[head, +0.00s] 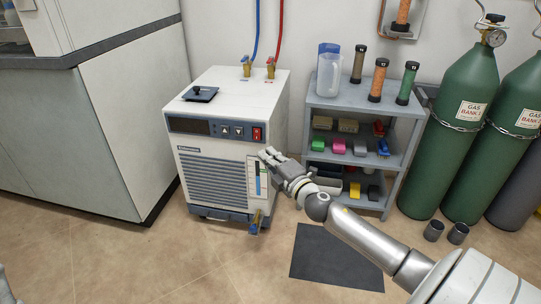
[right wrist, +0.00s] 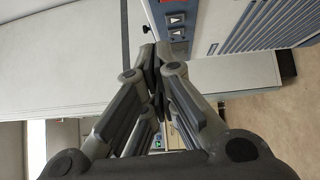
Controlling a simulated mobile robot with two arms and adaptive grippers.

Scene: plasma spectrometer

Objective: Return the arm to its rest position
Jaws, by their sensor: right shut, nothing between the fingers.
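My right gripper (head: 267,156) is in front of the right part of the chiller's front panel, close to the level gauge (head: 257,180). My right arm comes in from the lower right. In the right wrist view its fingers (right wrist: 157,55) are closed together with nothing between them. I cannot tell whether the fingertips touch the panel.
A grey shelf cart (head: 362,104) with bottles and coloured boxes stands right of the chiller. Green gas cylinders (head: 458,130) are chained at the right. A grey cabinet (head: 125,120) stands left. A dark mat (head: 335,260) lies on open floor below my arm.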

